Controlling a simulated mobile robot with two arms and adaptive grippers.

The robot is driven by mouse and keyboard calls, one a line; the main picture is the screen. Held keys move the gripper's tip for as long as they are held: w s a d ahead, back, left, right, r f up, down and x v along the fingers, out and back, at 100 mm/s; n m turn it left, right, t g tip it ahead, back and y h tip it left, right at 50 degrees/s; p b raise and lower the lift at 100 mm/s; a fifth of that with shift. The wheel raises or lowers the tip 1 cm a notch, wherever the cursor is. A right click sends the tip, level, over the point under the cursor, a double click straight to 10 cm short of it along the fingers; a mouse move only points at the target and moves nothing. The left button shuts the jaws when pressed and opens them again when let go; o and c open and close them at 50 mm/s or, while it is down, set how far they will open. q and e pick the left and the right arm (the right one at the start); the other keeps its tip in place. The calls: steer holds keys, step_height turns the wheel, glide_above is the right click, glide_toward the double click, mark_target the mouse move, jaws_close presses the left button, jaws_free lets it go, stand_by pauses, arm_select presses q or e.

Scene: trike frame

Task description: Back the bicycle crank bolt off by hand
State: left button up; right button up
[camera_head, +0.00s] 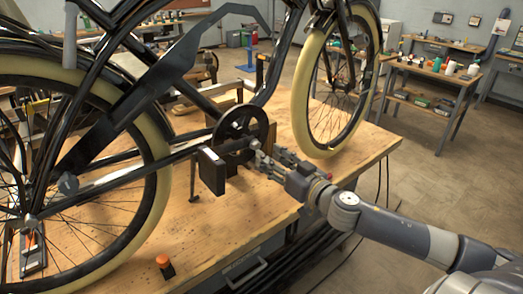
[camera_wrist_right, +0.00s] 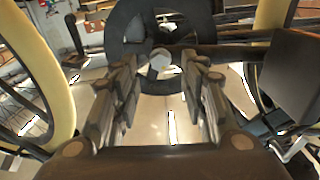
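The crank bolt (camera_wrist_right: 160,59) shows in the right wrist view as a light grey hex head, centred in front of the dark chainring (camera_wrist_right: 126,29). In the head view the chainring (camera_head: 241,122) sits at the middle of the black bicycle frame (camera_head: 178,62). My right gripper (camera_head: 261,158) reaches it from the right. In the right wrist view its fingers (camera_wrist_right: 160,66) are apart, with the bolt head between or just beyond the tips; I cannot tell which. No contact shows. My left gripper is not in view.
A dark pedal (camera_head: 212,170) hangs left of my right gripper, close to it. Cream tyres (camera_head: 302,92) stand on either side. The bicycle is on a wooden workbench (camera_head: 225,225). An orange-capped item (camera_head: 164,264) stands at its front. Other benches (camera_head: 440,70) are behind.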

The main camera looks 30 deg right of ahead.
mark_target(258, 148)
steer(key=shift+w+a+p, duration=0.15)
steer(key=shift+w+p, duration=0.45)
steer(key=shift+w, duration=1.8)
steer(key=shift+c, duration=0.2)
jaws_close()
